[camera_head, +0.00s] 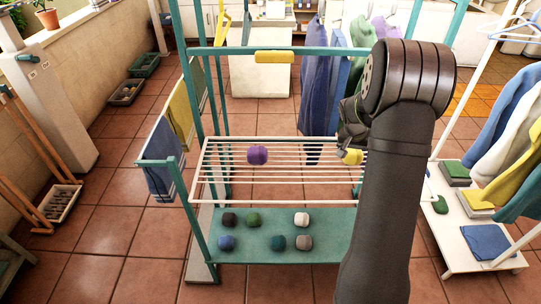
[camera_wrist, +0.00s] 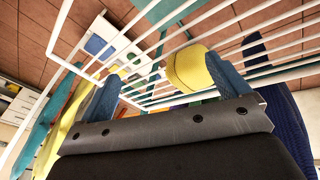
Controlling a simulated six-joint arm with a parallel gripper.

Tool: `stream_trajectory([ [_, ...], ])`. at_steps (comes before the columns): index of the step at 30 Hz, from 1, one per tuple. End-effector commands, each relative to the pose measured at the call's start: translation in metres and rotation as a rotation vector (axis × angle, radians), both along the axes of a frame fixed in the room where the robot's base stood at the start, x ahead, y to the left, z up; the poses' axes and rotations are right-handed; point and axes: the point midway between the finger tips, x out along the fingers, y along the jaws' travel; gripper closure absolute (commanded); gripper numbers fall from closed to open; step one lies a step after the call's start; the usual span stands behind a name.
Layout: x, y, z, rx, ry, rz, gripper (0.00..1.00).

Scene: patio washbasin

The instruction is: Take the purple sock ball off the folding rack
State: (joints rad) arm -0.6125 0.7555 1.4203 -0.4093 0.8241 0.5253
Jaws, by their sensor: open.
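The purple sock ball (camera_head: 257,154) rests on the white bars of the folding rack (camera_head: 300,172), left of its middle in the head view.
Several sock balls, one of them blue (camera_head: 227,243), lie on the teal lower shelf (camera_head: 265,222). A teal frame with a yellow piece (camera_head: 274,57) on its top bar stands over the rack. Towels (camera_head: 180,115) hang at left, clothes (camera_head: 325,90) behind. The bars between the two balls are clear.

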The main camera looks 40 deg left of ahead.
Motion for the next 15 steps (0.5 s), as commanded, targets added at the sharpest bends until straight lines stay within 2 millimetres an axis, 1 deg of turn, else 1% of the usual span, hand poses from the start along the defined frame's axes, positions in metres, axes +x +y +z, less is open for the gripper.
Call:
stream_trajectory([
  [1, -0.011, 0.04, 0.006, 0.002, 0.019, 0.038, 0.07],
  [2, -0.018, 0.061, 0.009, 0.001, 0.034, 0.056, 0.07],
  [3, -0.03, 0.088, 0.014, 0.001, 0.055, 0.083, 0.07],
  [5, -0.051, 0.129, 0.021, 0.002, 0.091, 0.124, 0.07],
  [6, -0.067, 0.155, 0.027, 0.001, 0.114, 0.154, 0.07],
  [8, -0.094, 0.191, 0.034, 0.002, 0.151, 0.197, 0.07],
  [9, -0.111, 0.213, 0.04, 0.001, 0.174, 0.227, 0.07],
  [12, -0.152, 0.254, 0.05, -0.002, 0.226, 0.291, 0.07],
  [15, -0.182, 0.28, 0.058, -0.007, 0.263, 0.337, 0.07],
])
